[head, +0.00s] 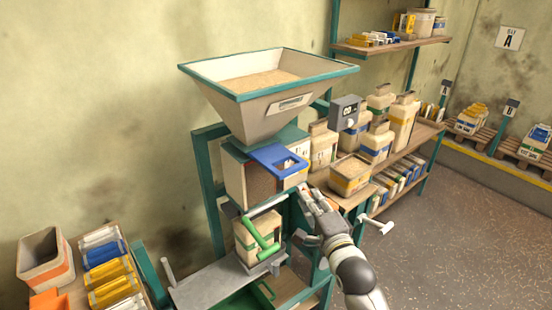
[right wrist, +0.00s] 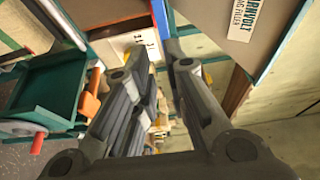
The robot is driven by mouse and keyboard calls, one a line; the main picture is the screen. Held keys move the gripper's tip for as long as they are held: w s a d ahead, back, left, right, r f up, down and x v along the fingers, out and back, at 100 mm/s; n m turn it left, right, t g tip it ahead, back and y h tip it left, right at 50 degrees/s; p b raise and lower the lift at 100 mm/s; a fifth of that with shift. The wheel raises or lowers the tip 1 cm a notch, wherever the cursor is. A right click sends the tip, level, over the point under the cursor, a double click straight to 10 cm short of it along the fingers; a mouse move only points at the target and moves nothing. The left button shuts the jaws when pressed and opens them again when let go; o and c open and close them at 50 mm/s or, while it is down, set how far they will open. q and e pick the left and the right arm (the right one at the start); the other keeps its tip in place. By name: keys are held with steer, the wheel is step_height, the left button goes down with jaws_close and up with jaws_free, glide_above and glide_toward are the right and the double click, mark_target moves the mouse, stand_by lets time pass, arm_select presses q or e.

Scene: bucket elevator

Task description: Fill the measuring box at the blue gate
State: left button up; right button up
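A blue gate (head: 278,158) sits on the front of the machine, below a hopper (head: 225,85) of grain. In the right wrist view a blue edge, likely the gate, shows at the top. I cannot tell which is the measuring box. My right gripper (head: 308,195) is just below and right of the gate; its fingers (right wrist: 160,56) are apart with nothing between them. My left gripper is out of view.
A metal shelf (head: 215,283) juts out at the machine's lower front. A white crank handle (head: 378,224) sticks out at right. Shelving (head: 428,135) with several containers lines the wall. A table with an open bin (head: 45,275) is at lower left. The floor (head: 450,230) at right is clear.

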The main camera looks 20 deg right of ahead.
mark_target(300, 167)
steer(key=d+f+y+b, duration=0.1)
steer(key=d, duration=0.1)
steer(key=d+f+n+b, duration=0.1)
steer(key=d+b, duration=0.1)
steer(key=d+y+b, duration=0.1)
steer(key=d+b, duration=0.1)
steer(key=shift+s+f+n+g+y, duration=0.3)
steer(key=shift+s+f+n, duration=0.05)
steer(key=shift+f+n, duration=0.05)
jaws_close()
steer(key=shift+s+d+r+n+y+b, duration=0.85)
steer(key=shift+r+n+y+b, duration=0.45)
steer(key=shift+r+y+b, duration=0.6)
steer(key=p+x, duration=0.1)
steer(key=x, duration=0.3)
steer(key=p+x, duration=0.1)
steer(key=x, duration=0.4)
steer(key=p+x, duration=0.2)
steer(key=x, duration=0.2)
steer(key=shift+w+a+f, duration=0.25)
steer(key=shift+w+f, duration=0.05)
steer(key=shift+f, duration=0.1)
steer(key=b+x, duration=0.1)
steer(key=x, duration=0.4)
steer(key=shift+w+f+b, duration=0.1)
steer(key=shift+w+b, duration=0.1)
steer(key=shift+b, duration=0.1)
steer(key=shift+r, duration=0.25)
